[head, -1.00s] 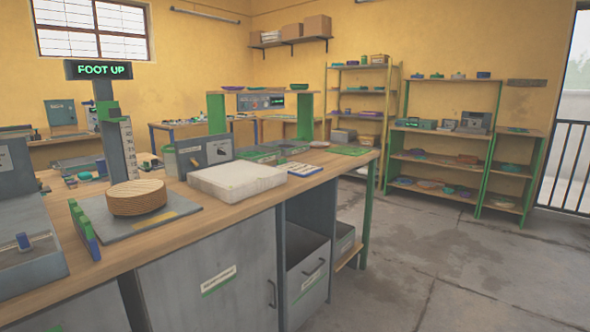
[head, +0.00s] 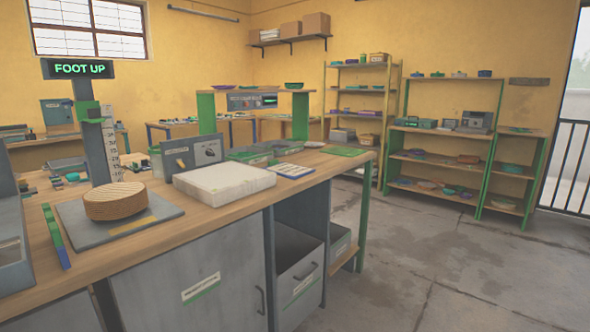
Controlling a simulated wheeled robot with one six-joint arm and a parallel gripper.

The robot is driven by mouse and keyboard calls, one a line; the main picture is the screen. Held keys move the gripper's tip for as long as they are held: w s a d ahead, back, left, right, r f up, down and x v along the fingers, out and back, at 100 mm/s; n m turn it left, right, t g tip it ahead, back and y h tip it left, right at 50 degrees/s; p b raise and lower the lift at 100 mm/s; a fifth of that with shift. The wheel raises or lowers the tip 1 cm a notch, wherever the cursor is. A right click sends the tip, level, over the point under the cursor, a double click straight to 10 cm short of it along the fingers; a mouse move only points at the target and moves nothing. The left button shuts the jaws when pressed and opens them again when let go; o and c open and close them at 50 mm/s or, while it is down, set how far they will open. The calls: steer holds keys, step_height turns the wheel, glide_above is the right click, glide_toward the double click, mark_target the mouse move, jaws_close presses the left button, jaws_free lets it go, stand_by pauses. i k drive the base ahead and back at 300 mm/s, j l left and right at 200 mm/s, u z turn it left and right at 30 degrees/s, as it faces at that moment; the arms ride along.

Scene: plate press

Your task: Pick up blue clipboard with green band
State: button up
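I cannot clearly make out a blue clipboard with a green band. A flat white board with a blue edge (head: 290,170) lies on the wooden bench (head: 215,211), just right of a thick white slab (head: 224,183); no green band shows on it at this size. A flat green sheet (head: 343,151) lies near the bench's far right end. My gripper is not in view.
On the bench, a round wooden block (head: 115,203) sits on a grey plate beneath a post with a "FOOT UP" sign (head: 78,69). A green-framed shelf (head: 440,165) stands against the back wall. The concrete floor (head: 455,270) at right is clear.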

mark_target(289, 171)
steer(key=i+l+z, duration=0.15)
steer(key=i+l, duration=1.15)
steer(key=i+j+z, duration=0.1)
steer(key=i, duration=0.4)
steer(key=i+j, duration=0.15)
steer(key=i, duration=0.4)
steer(key=i+j+z, duration=0.15)
steer(key=i, duration=0.35)
steer(key=i+j, duration=0.2)
steer(key=j, duration=0.15)
steer(key=i+j, duration=0.2)
steer(key=j, duration=0.15)
